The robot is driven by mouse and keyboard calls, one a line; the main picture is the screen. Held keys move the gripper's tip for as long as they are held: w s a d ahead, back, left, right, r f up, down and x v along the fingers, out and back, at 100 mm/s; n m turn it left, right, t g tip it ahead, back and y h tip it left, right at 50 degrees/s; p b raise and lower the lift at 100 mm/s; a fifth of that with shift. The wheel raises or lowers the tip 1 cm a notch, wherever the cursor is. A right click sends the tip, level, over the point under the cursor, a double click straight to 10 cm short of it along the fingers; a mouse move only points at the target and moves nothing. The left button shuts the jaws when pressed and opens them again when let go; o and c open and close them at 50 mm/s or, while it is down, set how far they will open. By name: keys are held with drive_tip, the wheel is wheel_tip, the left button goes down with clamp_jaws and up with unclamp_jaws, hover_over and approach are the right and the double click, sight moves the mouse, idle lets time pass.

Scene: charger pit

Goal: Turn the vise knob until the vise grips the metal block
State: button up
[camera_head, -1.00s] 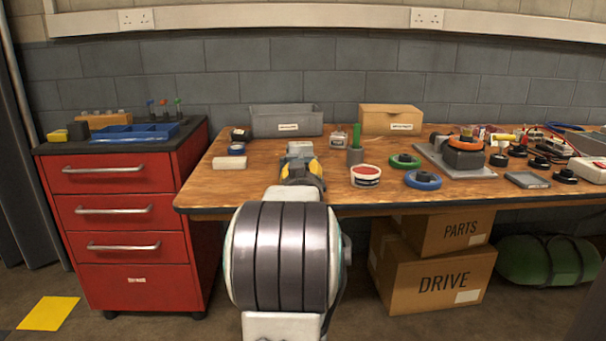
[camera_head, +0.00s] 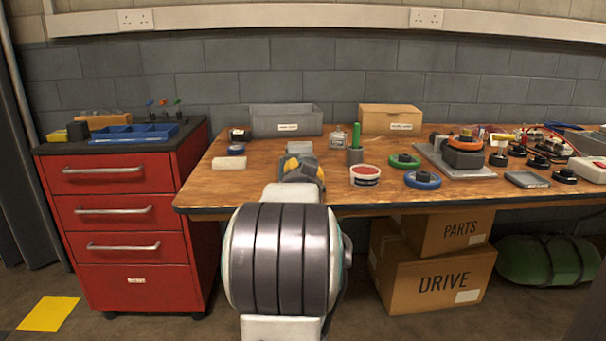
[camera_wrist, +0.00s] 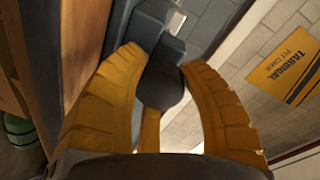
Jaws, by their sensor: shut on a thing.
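My gripper (camera_head: 303,170) is at the front edge of the wooden workbench, in front of the grey vise (camera_head: 300,147). The blue-grey vise body (camera_wrist: 165,48) lies just beyond the knob. A small pale piece (camera_wrist: 176,20), perhaps the metal block, shows at the vise's top. Whether the jaws touch it cannot be told. In the head view my gripper and arm hide the knob and much of the vise.
A grey bin (camera_head: 286,121) is behind.

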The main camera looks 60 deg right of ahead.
drive_tip(key=shift+w, duration=0.1)
drive_tip(key=o, duration=1.2)
drive_tip(key=shift+a, duration=0.1)
drive_tip(key=v, duration=1.2)
drive_tip(key=shift+f, duration=0.1)
